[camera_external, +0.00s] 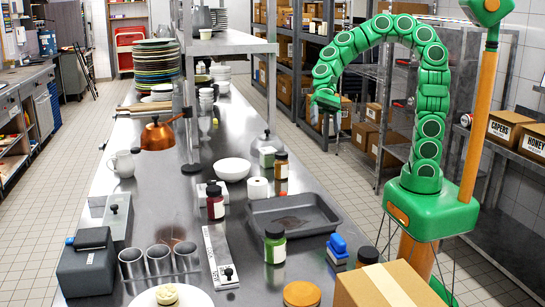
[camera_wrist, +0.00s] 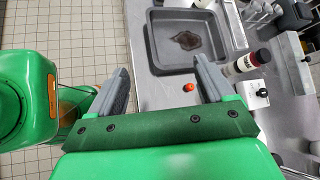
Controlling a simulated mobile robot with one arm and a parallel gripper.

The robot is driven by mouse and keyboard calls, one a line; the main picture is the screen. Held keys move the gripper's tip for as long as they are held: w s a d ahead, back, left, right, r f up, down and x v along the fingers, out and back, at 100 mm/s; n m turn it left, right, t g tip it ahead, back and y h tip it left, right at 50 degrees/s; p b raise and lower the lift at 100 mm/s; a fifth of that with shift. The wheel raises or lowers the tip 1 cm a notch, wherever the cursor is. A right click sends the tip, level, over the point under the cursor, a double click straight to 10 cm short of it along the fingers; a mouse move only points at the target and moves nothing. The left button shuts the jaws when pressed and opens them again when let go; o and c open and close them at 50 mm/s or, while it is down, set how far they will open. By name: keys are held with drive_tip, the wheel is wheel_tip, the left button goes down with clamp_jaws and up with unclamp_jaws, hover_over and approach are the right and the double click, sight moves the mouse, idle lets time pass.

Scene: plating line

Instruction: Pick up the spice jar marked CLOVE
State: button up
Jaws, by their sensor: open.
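Several small jars with dark lids stand on the steel table; their labels are too small to read, so I cannot tell which is marked CLOVE. In the external view there is a dark red jar (camera_external: 215,202), a green-filled jar (camera_external: 275,244) and a brown jar (camera_external: 281,165). A jar with a white label (camera_wrist: 246,63) shows in the wrist view, right of the grey tray (camera_wrist: 150,44); its lettering is not legible. My gripper (camera_external: 325,99) hangs in the air beyond the jars. In the wrist view my gripper (camera_wrist: 161,75) is open, with nothing between its fingers.
The tray also shows in the external view (camera_external: 335,224). A small orange-red object (camera_wrist: 189,88) lies near it. A white bowl (camera_external: 232,169), white roll (camera_external: 257,188), blue item (camera_external: 337,247) and cardboard box (camera_external: 385,287) crowd the table. A steel shelf (camera_external: 230,43) overhangs the far part.

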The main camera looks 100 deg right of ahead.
drive_tip(key=w+d+m+t, duration=0.3)
drive_tip(key=w+d+m, duration=0.15)
drive_tip(key=d, duration=0.35)
drive_tip(key=w+d+m+t, duration=0.3)
drive_tip(key=d+m, duration=0.3)
drive_tip(key=d, duration=0.2)
approach(279, 158)
drive_tip(key=shift+w+a+f, duration=0.3)
drive_tip(key=shift+a+f, duration=0.25)
drive_tip(key=shift+d+f+x, duration=0.1)
drive_tip(key=shift+d+x, duration=0.05)
drive_tip(key=shift+x, duration=1.9)
drive_tip(key=shift+d+f+x, duration=0.1)
drive_tip(key=shift+d+x, duration=0.05)
drive_tip(key=shift+x, duration=1.85)
drive_tip(key=shift+w, duration=0.15)
drive_tip(key=c, duration=1.2)
